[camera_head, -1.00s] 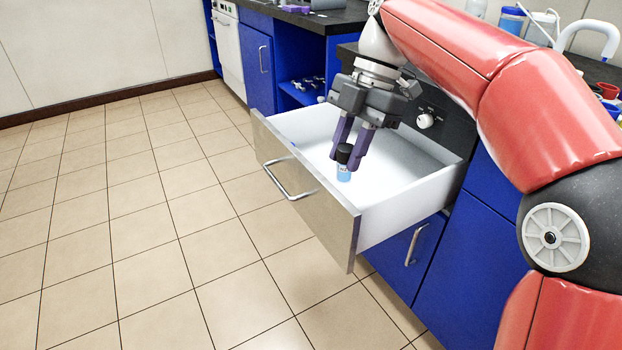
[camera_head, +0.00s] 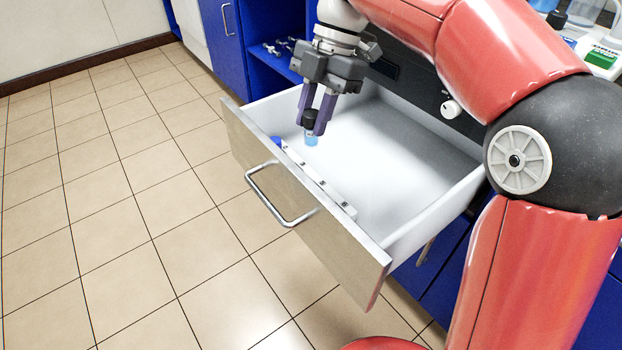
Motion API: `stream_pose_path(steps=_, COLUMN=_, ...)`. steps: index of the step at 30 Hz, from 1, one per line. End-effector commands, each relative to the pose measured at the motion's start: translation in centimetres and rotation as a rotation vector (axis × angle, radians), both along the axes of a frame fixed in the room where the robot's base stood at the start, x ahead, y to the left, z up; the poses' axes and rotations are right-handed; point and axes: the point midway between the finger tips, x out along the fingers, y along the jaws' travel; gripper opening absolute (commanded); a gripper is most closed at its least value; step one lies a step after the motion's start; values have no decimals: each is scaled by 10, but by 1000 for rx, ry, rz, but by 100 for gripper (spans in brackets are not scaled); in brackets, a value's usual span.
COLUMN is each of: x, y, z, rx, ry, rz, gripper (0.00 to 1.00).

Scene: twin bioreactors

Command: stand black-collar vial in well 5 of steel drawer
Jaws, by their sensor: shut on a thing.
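My gripper (camera_head: 314,112) has purple fingers and is shut on the vial, which has a black collar and a light blue lower part (camera_head: 311,138). It holds the vial upright inside the outline of the open steel drawer (camera_head: 300,205), towards its far left. I cannot tell whether the vial's bottom touches anything. A narrow pale strip with several dark marks (camera_head: 315,177) runs along the inside of the drawer front. A blue item (camera_head: 277,141) sits at the strip's far left end. The well numbers are too small to read.
The white drawer floor (camera_head: 375,165) is mostly bare. The drawer's bar handle (camera_head: 268,205) sticks out in front. A black panel with a white knob (camera_head: 451,109) stands behind the drawer. Blue cabinets (camera_head: 225,55) stand behind at the left. Tiled floor is free at the left.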

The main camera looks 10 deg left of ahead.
Motion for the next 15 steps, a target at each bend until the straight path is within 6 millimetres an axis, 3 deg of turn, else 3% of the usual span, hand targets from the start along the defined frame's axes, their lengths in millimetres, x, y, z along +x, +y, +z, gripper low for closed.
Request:
stream_pose_path(steps=3, x=-1, y=-1, z=-37, rx=-3, ry=4, rz=-1, gripper=4)
stream_pose_path(steps=9, x=0, y=0, z=-84, rx=-1, ry=3, rz=0, gripper=4)
stream_pose_path(steps=15, x=0, y=0, z=-105, rx=0, ry=0, rz=-1, gripper=4)
